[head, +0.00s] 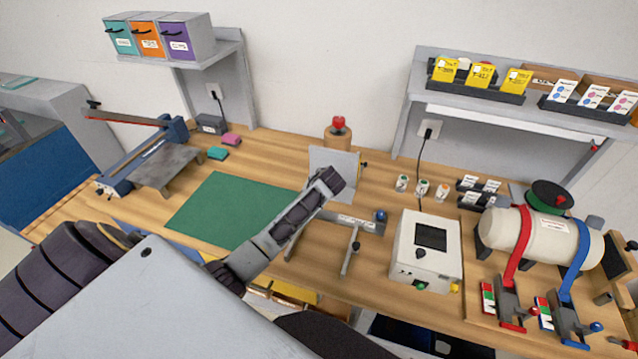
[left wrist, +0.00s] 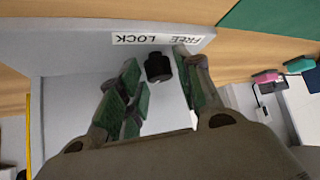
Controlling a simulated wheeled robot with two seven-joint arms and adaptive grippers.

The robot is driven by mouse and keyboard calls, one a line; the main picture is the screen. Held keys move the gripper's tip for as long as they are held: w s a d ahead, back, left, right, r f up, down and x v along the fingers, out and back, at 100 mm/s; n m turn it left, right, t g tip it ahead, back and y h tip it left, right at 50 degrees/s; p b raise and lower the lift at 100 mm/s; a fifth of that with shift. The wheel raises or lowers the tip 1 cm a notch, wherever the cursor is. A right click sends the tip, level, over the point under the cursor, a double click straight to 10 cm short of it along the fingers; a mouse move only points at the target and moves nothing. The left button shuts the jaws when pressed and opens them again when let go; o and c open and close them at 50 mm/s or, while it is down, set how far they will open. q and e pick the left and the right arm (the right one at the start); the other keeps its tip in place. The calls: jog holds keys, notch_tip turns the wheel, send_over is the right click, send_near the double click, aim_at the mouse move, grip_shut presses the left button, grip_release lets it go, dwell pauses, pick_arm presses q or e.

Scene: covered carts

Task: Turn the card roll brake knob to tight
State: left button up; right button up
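A small black knob (left wrist: 158,67) stands against a grey fixture in the left wrist view. A white label (left wrist: 155,38) beside it reads FREE and LOCK, upside down in that view; I see no wording for tight. My left gripper (left wrist: 162,88) is open, with green-padded fingers on either side of the knob and small gaps visible. In the head view my left arm reaches to the grey stand at mid-table, where a white label strip (head: 357,222) shows. The knob and my fingertips cannot be made out there. My right gripper is not in view.
A grey plate (head: 335,163) and a wooden post with a red knob (head: 338,123) stand behind my arm. A blue-ball lever (head: 380,215) and a white control box (head: 427,250) are to the right. A green mat (head: 228,210) lies clear to the left. A strapped cream roll (head: 545,236) is far right.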

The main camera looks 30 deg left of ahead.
pick_arm(q)
jog(key=c, duration=0.7)
jog(key=shift+c, duration=0.2)
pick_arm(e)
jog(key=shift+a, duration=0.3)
